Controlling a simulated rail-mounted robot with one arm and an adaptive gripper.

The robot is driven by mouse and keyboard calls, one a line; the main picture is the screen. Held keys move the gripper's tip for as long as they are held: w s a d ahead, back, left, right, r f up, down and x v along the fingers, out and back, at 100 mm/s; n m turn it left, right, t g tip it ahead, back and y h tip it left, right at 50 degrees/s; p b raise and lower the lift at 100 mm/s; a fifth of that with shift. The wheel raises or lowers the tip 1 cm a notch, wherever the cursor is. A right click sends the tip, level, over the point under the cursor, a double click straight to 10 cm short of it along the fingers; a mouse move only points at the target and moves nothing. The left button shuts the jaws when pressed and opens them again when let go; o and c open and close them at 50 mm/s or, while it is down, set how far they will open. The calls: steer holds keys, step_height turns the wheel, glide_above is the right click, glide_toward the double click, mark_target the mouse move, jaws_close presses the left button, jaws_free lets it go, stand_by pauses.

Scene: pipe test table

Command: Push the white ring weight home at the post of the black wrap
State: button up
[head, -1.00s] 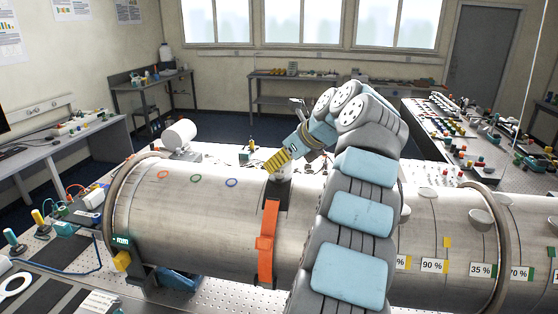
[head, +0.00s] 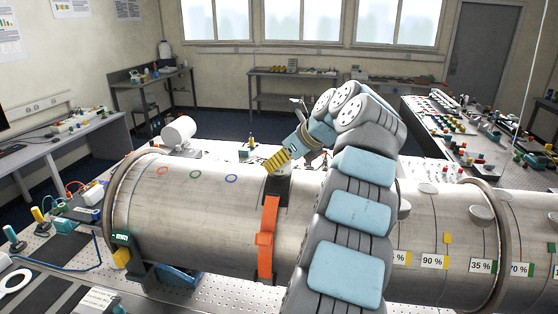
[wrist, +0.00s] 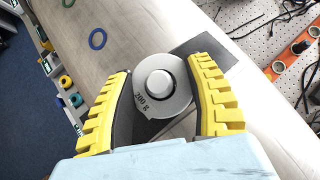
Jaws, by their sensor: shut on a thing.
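The white ring weight (wrist: 180,106), marked "200 g", sits between the two yellow fingers of my gripper (wrist: 161,68) in the wrist view. A round pale post top (wrist: 160,83) shows in the weight's centre, so the ring is around the post. My gripper is shut on the weight's sides. The black wrap (wrist: 207,50) lies on the pipe beneath. In the head view my gripper (head: 277,161) reaches down over the pipe's top, and the black wrap (head: 275,190) shows below the weight. How far down the post the ring sits is hidden.
An orange strap (head: 267,240) runs down the pipe's front from the wrap. The large grey pipe (head: 190,220) carries coloured rings left of the gripper and labelled tags at right. A white cylinder (head: 179,131) stands behind the pipe. The pipe's top left is largely free.

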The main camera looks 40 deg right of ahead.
steer(key=shift+f, duration=0.35)
steer(key=o, duration=1.3)
steer(key=shift+c, duration=0.2)
steer(key=v, duration=0.7)
steer(key=shift+s+r, duration=0.15)
steer(key=shift+r, duration=0.05)
steer(key=shift+f, duration=0.1)
